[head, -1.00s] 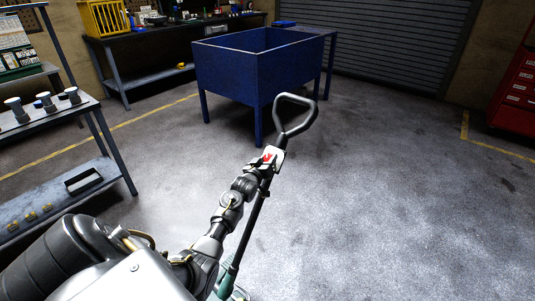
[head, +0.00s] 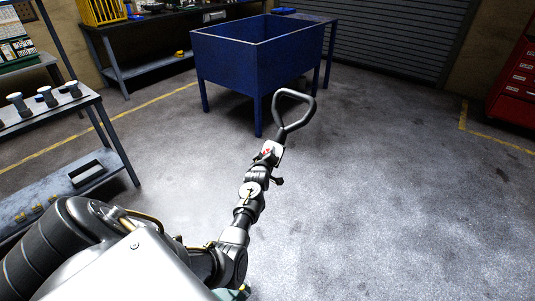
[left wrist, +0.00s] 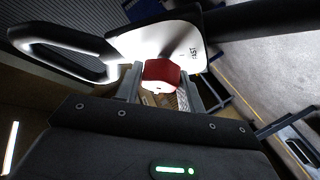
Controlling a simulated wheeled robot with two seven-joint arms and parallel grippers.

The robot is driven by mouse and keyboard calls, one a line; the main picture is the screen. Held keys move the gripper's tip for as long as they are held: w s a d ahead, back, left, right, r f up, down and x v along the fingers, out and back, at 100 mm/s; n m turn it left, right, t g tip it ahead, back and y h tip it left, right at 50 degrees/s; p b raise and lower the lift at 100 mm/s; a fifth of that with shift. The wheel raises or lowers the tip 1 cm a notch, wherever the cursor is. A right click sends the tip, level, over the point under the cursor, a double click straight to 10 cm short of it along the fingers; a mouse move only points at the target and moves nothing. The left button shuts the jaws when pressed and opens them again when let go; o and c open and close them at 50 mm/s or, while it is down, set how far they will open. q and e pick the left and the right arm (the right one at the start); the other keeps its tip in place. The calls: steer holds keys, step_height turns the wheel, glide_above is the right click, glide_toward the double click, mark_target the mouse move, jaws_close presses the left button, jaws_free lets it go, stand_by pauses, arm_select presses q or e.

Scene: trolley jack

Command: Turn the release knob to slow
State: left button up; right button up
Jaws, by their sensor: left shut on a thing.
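The trolley jack's black handle has a grey grip loop (head: 308,105) at its top, also seen at upper left in the left wrist view (left wrist: 50,28). Below the loop is a white plate (left wrist: 150,40) with lettering ending in "ST". The red release knob (left wrist: 161,72) sits at this plate; in the head view only a little red (head: 267,151) shows. My left gripper (head: 265,158) is shut on the knob, a finger on each side in the wrist view. My forearm hides much of the handle shaft. The knob's exact setting cannot be read. My right gripper is not in view.
A blue cart-like bin (head: 225,68) stands behind the handle. A shelf rack (head: 122,160) with small parts is at left, a workbench (head: 150,62) at the back, a red cabinet (head: 515,85) at far right. The floor to the right is clear.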

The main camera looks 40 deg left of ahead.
arm_select(q)
steer(key=shift+r, duration=0.1)
steer(key=o, duration=1)
steer(key=shift+c, duration=0.2)
steer(key=v, duration=1)
steer(key=shift+s, duration=0.4)
steer(key=shift+d, duration=0.15)
